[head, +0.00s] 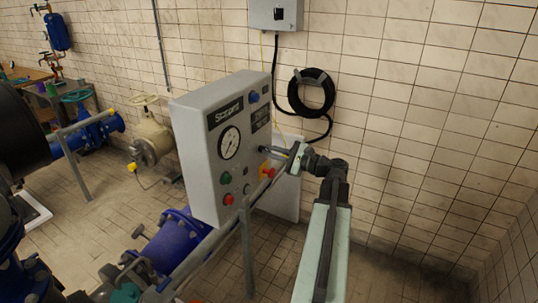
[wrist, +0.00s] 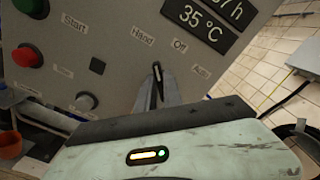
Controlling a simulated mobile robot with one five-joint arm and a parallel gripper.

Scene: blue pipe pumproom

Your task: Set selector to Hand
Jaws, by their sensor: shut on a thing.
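The grey control panel (head: 205,150) stands centre in the head view. In the wrist view its face carries the labels Hand (wrist: 142,37), Off (wrist: 180,46) and Auto (wrist: 201,72). The selector (wrist: 157,72) is a small dark lever with a pale line, below these labels. The line points up and slightly left, on the Hand side of Off; its exact setting I cannot tell. My gripper (wrist: 167,93) is shut on the selector, its fingers reaching up to the panel face and hiding the selector's lower part. In the head view my gripper (head: 268,150) reaches the panel from the right.
A black hose coil (head: 311,92) hangs on the tiled wall behind. Floor right of my arm is clear.

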